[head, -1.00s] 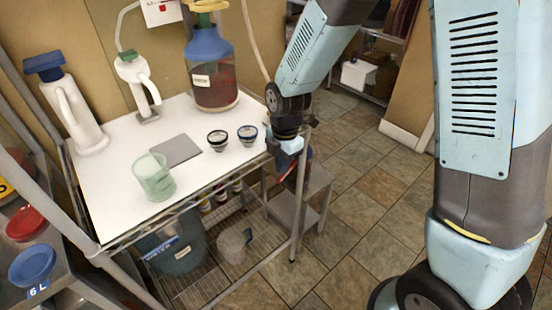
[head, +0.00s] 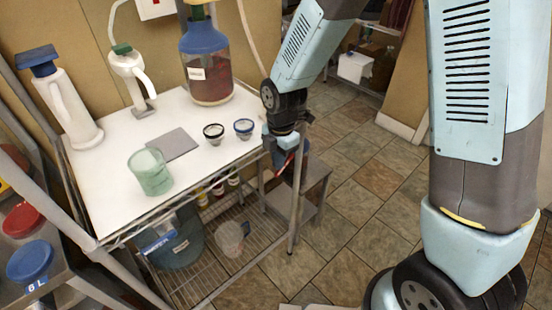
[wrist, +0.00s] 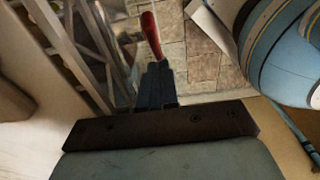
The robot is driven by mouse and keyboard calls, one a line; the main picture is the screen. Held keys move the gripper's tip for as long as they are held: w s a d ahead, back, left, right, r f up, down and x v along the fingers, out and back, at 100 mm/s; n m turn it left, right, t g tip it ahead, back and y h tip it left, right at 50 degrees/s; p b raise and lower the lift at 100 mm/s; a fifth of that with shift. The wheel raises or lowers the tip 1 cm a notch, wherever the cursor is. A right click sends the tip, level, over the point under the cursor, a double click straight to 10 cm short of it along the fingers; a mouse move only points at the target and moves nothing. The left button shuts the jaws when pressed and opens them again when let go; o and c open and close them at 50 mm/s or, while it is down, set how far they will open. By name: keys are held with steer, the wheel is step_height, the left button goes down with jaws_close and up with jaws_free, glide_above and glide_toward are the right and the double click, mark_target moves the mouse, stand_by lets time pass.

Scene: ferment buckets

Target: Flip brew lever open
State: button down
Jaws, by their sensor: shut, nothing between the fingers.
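A red lever handle (wrist: 151,37) stands out just past the fingertips in the wrist view, pointing away from me. A bit of the same red shows below my gripper in the head view (head: 286,163). My gripper (head: 284,147) is beside the right front corner of the white table, above a grey stool. In the wrist view its dark fingers (wrist: 156,82) are shut together with nothing between them. The fingertips look close to the lever's near end; I cannot tell if they touch. A dark bluish vessel (head: 303,156) on the stool is mostly hidden behind my gripper.
The white table (head: 105,190) holds a green cup (head: 150,172), two small bowls, a grey plate and a blue-topped jug (head: 207,70). The grey stool (head: 316,180) stands at its right. A blue rounded body (wrist: 288,50) fills the wrist view's right. Tiled floor (head: 350,220) is clear.

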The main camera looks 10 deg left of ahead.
steer(key=shift+r, duration=0.1)
steer(key=shift+r, duration=0.7)
step_height(320, 180, up, 13)
steer(key=s+a, duration=0.1)
steer(key=s, duration=0.1)
steer(key=shift+a, duration=0.4)
